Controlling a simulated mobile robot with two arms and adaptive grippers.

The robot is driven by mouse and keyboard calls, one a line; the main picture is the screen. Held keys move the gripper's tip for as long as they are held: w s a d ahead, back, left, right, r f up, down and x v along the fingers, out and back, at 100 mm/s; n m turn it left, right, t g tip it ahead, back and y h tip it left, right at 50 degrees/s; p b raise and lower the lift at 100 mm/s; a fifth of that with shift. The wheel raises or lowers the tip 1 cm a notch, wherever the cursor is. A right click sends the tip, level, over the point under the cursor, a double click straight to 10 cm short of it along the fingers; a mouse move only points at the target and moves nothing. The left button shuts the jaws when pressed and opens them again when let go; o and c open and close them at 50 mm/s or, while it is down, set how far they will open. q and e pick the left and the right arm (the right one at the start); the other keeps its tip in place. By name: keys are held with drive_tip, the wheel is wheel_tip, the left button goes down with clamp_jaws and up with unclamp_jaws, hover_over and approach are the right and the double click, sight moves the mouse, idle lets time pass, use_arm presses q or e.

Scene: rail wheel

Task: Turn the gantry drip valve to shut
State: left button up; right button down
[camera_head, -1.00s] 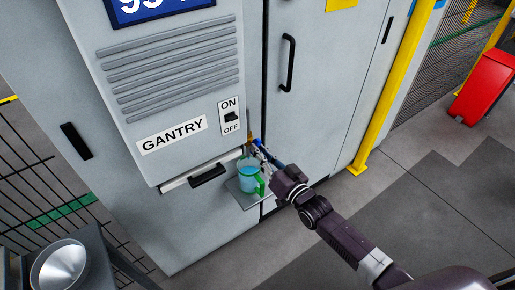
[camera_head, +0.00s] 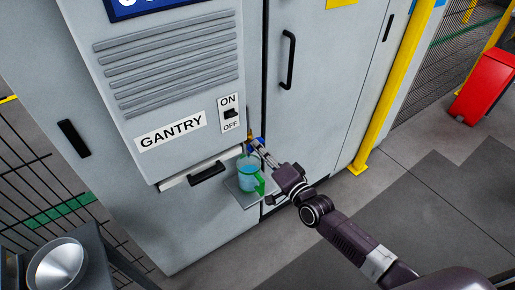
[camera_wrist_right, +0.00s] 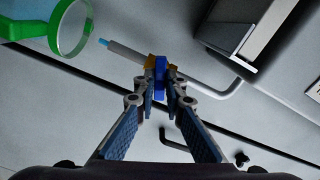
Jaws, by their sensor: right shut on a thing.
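The gantry drip valve has a blue handle (camera_wrist_right: 160,76) and a brass body (camera_wrist_right: 150,61) on a thin grey pipe, clearest in the right wrist view. In the head view the valve (camera_head: 255,142) is small, at the cabinet's lower right edge, partly hidden by my fingers. My right gripper (camera_head: 260,148) reaches it from the lower right. In the right wrist view its two fingertips (camera_wrist_right: 161,78) are closed on both sides of the blue handle. The handle stands across the pipe in that view. The spout has a light blue tip. My left gripper is not in view.
A cup with blue liquid (camera_head: 246,176) and a green handle (camera_wrist_right: 70,28) stands on a small shelf (camera_head: 245,199) beside the valve. The grey cabinet bears a GANTRY label (camera_head: 171,131) and an ON/OFF switch (camera_head: 231,114). A metal bowl (camera_head: 58,265) is at lower left.

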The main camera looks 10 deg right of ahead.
drive_tip(key=shift+f+m, duration=0.1)
drive_tip(key=shift+m, duration=0.2)
drive_tip(key=m+b, duration=0.1)
drive_tip(key=m, duration=0.3)
drive_tip(key=c, duration=1.9)
unclamp_jaws()
drive_tip(key=shift+s, duration=0.1)
drive_tip(key=p+v, duration=0.1)
drive_tip(key=v, duration=0.6)
